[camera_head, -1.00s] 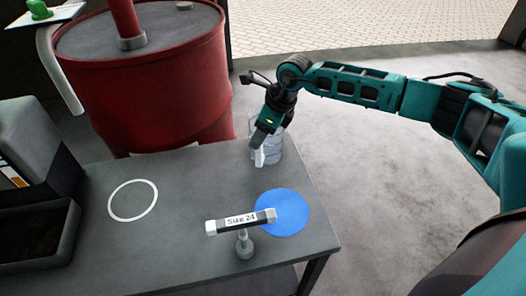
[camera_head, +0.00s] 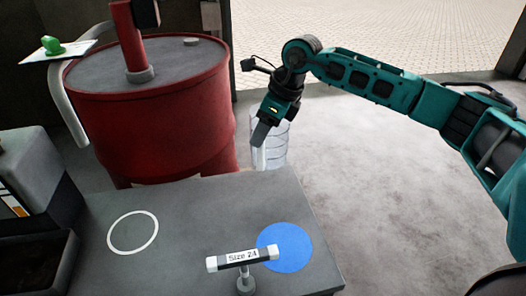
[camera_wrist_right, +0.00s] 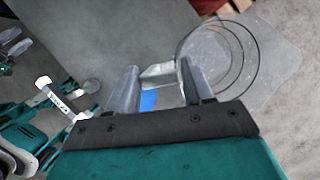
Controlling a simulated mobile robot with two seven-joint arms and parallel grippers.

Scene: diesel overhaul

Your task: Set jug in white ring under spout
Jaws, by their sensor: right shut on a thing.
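The clear jug (camera_head: 277,148) is in my right gripper (camera_head: 259,143), upright as far as I can tell, by the table's far right corner. In the right wrist view the gripper (camera_wrist_right: 163,80) is shut on the jug's pale handle, and the round jug body (camera_wrist_right: 225,55) is beyond the fingers. The white ring (camera_head: 108,236) is drawn on the left part of the grey table, with nothing inside it. A grey bent pipe (camera_head: 62,88), apparently the spout, comes down the drum's left side above and behind the ring. My left gripper is not in view.
A blue disc (camera_head: 290,240) marks the table's right side. A T-handled tool labelled "Size 24" (camera_head: 243,259) stands beside it. The red drum (camera_head: 160,115) stands behind the table. A dark bin (camera_head: 35,262) is at the left. The table between ring and disc is clear.

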